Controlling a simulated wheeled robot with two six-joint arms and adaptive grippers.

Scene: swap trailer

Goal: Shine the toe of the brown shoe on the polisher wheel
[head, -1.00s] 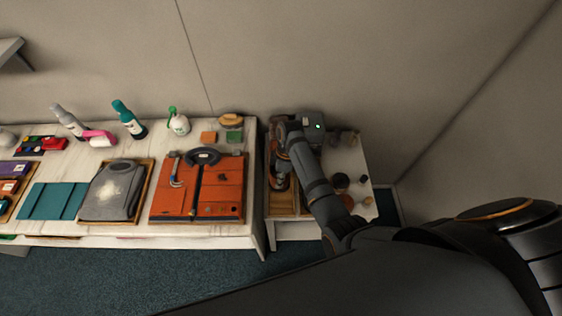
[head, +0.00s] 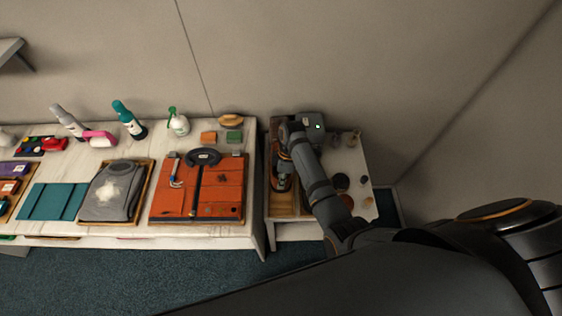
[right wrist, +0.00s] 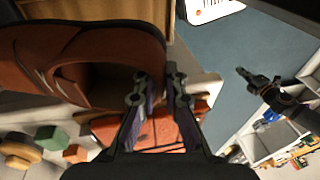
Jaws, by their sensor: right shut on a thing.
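The brown shoe (right wrist: 100,50) fills the upper left of the right wrist view, with its dark opening toward the middle. My right gripper (right wrist: 160,85) is shut on the shoe's edge beside that opening. In the head view my right gripper (head: 282,182) is over the wooden tray, and my arm covers most of the shoe. A grey box with a small light (head: 314,124), which looks like the polisher's housing, stands at the tray's back right. The polisher wheel cannot be made out. My left gripper (right wrist: 258,80) shows small in the right wrist view, its jaws unclear.
A wooden tray (head: 290,212) lies under my right arm. A white side table (head: 352,160) holds small round pots and brushes. The long table at left holds bottles (head: 130,118), an orange toolbox-like case (head: 215,190) and a grey folded item (head: 114,190). The wall is close behind.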

